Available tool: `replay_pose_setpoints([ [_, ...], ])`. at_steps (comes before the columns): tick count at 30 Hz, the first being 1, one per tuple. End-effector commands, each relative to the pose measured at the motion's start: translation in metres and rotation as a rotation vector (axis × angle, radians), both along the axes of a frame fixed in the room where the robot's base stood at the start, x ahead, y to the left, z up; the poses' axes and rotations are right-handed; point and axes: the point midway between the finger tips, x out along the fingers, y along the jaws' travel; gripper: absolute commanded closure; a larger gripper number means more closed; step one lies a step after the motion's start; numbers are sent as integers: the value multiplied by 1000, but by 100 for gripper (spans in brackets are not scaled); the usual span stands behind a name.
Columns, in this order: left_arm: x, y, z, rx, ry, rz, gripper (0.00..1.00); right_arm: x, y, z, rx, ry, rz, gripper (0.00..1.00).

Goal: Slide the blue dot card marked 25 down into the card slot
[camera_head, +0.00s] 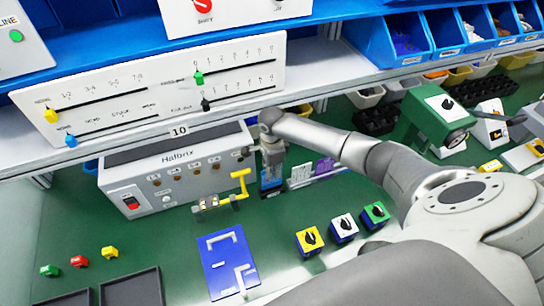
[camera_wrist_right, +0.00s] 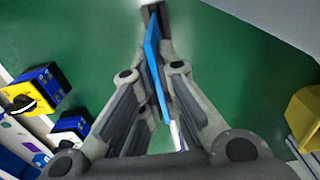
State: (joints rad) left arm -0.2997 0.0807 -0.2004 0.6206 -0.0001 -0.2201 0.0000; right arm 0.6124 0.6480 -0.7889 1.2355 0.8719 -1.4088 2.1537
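My right gripper (camera_head: 271,165) points down just right of the grey Halfbrix box. It is shut on a blue card (camera_head: 270,184), held upright. The right wrist view shows the blue card (camera_wrist_right: 155,70) almost edge-on between the two fingers (camera_wrist_right: 152,18). Its marking cannot be read. A white card (camera_head: 300,174) and a purple card (camera_head: 324,166) stand upright in a row just right of the gripper. A slot under the blue card cannot be made out; I cannot tell whether the card's lower edge touches anything. My left gripper is not in view.
The Halfbrix box (camera_head: 178,170) with a yellow lever (camera_head: 240,186) stands close on the left. Yellow, white and green rotary switches (camera_head: 343,228) and a blue plate (camera_head: 229,262) lie in front. A shelf with a slider panel (camera_head: 150,95) overhangs behind. Green table between is clear.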

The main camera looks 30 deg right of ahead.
Motion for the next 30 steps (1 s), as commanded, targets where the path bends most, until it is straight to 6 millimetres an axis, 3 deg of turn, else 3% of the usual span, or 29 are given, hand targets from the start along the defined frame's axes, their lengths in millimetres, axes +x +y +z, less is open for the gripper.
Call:
replay_pose_setpoints([
  [30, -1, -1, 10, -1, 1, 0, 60, 0, 0, -1, 0, 0, 0, 100],
])
